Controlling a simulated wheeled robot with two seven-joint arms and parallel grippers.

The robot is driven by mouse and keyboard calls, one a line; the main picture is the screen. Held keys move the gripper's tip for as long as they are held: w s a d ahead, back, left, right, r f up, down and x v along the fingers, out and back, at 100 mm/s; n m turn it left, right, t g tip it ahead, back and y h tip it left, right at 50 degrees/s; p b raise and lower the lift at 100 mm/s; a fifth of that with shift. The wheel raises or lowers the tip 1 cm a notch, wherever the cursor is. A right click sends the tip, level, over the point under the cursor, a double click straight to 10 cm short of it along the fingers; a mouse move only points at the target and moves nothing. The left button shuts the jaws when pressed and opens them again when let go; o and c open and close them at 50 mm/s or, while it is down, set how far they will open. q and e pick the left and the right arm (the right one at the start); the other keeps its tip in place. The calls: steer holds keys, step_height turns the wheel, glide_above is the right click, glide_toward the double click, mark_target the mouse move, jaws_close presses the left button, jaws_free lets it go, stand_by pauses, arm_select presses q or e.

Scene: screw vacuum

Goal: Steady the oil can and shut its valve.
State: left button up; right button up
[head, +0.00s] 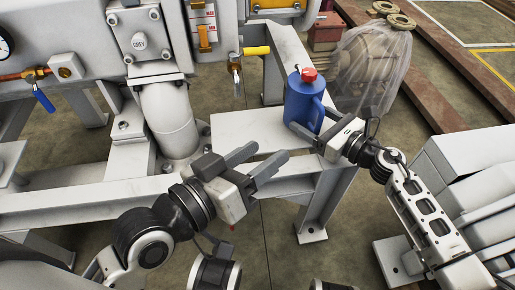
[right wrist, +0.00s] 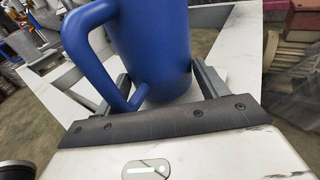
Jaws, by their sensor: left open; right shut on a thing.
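The blue oil can (head: 301,103) with a red cap (head: 309,75) stands upright on the white frame's flat top. My right gripper (head: 313,128) is shut on its lower body from the right. In the right wrist view the can (right wrist: 152,40) fills the space between the fingers, its handle (right wrist: 88,45) at the left. A brass valve (head: 235,68) with a yellow handle (head: 257,50) sits up and left of the can. The handle points right, sideways to the downward spout. My left gripper (head: 268,157) is open and empty, below and left of the can, apart from it.
A second valve with a blue handle (head: 43,98) is at the far left. A thick white pipe (head: 167,118) stands left of the can. A plastic-wrapped part (head: 368,68) is behind it at the right. The frame top (head: 235,132) left of the can is clear.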

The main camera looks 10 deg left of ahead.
steer(key=shift+r, duration=0.1)
steer(key=o, duration=0.8)
steer(key=shift+o, duration=0.2)
